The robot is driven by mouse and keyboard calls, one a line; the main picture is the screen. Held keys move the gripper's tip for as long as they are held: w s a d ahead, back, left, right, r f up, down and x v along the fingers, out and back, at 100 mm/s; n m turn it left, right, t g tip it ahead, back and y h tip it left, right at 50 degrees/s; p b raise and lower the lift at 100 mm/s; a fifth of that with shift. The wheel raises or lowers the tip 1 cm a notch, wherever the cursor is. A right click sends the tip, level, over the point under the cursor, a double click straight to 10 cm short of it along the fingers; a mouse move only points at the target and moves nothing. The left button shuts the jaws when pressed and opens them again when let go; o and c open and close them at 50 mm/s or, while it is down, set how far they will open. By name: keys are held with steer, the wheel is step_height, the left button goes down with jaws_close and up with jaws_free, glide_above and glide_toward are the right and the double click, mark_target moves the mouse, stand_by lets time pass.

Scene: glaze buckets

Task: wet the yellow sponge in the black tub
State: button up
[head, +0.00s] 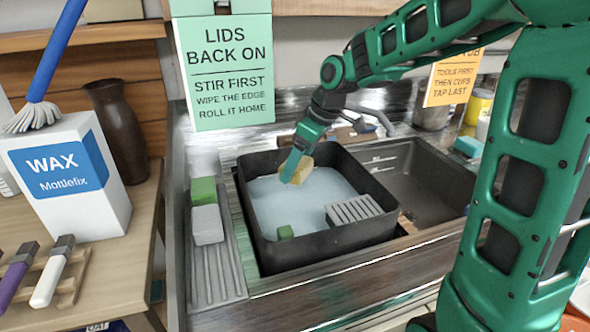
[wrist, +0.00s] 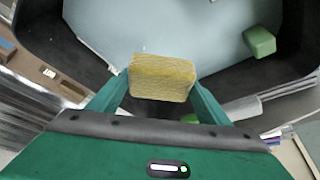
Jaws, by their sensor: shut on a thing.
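The yellow sponge (head: 301,172) is held between the fingers of my gripper (head: 292,165), above the pale liquid at the back of the black tub (head: 262,258). In the wrist view the sponge (wrist: 162,78) is clamped between both green fingers (wrist: 160,95). I cannot tell whether its lower side touches the liquid. The liquid (head: 300,203) fills the tub well below the rim. The far side of the sponge is partly hidden by my fingers in the head view.
In the tub are a small green block (head: 286,232) and a grey ribbed piece (head: 354,209). A green sponge (head: 203,190) and a grey block (head: 208,225) lie on the ribbed drainer (head: 218,275) at left. An empty dark basin (head: 425,185) is at right. A WAX box (head: 70,180) stands far left.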

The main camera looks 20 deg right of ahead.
steer(key=shift+r, duration=2.85)
